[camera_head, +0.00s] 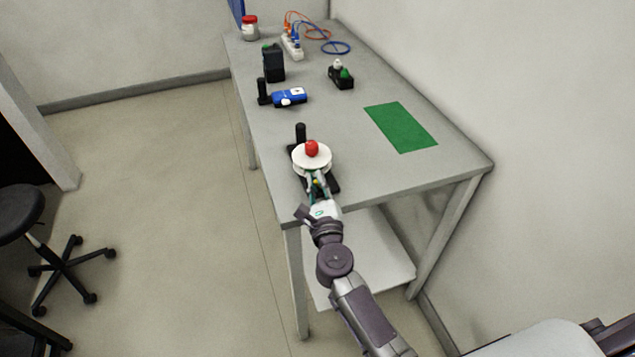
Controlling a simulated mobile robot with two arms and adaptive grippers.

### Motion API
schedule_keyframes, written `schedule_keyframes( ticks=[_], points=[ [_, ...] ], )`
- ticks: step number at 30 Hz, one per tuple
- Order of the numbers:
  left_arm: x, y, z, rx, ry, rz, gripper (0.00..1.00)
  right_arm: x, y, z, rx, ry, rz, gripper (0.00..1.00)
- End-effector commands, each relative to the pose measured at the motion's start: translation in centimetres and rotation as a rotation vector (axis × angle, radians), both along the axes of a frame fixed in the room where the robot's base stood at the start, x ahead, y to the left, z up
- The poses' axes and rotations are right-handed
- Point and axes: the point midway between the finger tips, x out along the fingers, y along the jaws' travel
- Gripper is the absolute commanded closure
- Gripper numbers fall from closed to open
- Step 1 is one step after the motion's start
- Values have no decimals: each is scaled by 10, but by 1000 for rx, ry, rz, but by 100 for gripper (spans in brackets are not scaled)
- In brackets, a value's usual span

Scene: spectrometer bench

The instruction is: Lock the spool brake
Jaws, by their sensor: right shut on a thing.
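A white round spool (305,168) with a red knob (311,148) on top sits on a black base (332,186) near the table's front left corner. A black upright post stands just behind it. My right gripper (317,181) reaches in from the front and is shut at the near side of the spool, low by the base. What it grips, likely the spool brake, is mostly hidden by the fingers. The brake's position cannot be made out. My left gripper is not in view.
Behind the spool on the grey table (360,175) are a blue handheld device (290,97), a black box (273,63) and a small black holder (341,76). A green mat (401,127) lies at the right. A red-lidded jar (250,28) and cables are at the back.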

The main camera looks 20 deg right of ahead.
Motion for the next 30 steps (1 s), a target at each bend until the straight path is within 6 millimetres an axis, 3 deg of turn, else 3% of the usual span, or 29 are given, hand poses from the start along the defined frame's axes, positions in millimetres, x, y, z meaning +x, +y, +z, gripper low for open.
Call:
schedule_keyframes(
  ticks=[1,6,17,25,30],
  points=[
    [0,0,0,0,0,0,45,0,0,-1,0,1,0,86],
    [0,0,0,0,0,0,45,0,0,-1,1,2,0,62],
    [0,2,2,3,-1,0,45,0,0,-1,33,6,2,62],
    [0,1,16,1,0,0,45,0,-9,5,369,20,1,62],
    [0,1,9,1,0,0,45,-35,-3,-1,390,24,1,62]
  ],
)
